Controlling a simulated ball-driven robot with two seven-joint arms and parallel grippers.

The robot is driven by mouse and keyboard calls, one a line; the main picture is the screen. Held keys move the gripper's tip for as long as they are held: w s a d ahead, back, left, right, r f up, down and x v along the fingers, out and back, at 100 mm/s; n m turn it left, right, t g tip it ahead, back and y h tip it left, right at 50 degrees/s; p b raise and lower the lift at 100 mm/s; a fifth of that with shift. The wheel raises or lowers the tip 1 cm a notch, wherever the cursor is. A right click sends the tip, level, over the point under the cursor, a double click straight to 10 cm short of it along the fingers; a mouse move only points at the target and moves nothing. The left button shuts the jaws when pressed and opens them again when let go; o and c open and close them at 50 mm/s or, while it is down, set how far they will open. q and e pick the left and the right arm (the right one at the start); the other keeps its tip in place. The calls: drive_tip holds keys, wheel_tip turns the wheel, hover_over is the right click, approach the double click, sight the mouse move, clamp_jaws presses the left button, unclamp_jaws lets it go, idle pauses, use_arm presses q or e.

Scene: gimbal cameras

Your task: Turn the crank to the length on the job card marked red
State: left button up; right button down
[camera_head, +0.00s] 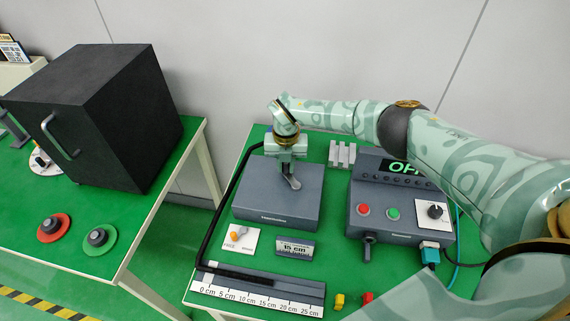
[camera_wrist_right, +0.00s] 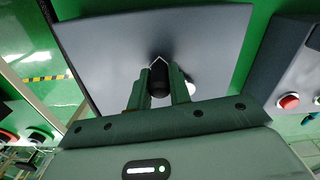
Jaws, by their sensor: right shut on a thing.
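The grey crank box (camera_head: 262,207) stands on the green table, with a silver crank arm (camera_head: 293,183) on top. My right gripper (camera_head: 286,158) points down over the box. In the right wrist view it is shut on the dark crank knob (camera_wrist_right: 159,80). A small card (camera_head: 294,247) in front of the box reads 15 cm; I see no clear red mark on it. A ruler strip (camera_head: 258,291), marked 0 to 25 cm, lies at the front edge. A black cable (camera_head: 212,225) curves from behind the box to it. I cannot tell where the cable ends. My left gripper is not in view.
A grey control box (camera_head: 400,212) with red and green buttons and a lit display stands at right. A FREE switch plate (camera_head: 239,239) lies left of the card. Small yellow (camera_head: 339,301) and red (camera_head: 367,298) pieces lie near the ruler.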

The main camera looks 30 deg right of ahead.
drive_tip(key=shift+r, duration=0.1)
drive_tip(key=c, duration=1.3)
unclamp_jaws()
drive_tip(key=shift+r, duration=0.45)
wheel_tip(320, 180, up, 15)
drive_tip(key=p, duration=0.3)
drive_tip(key=shift+r, duration=0.15)
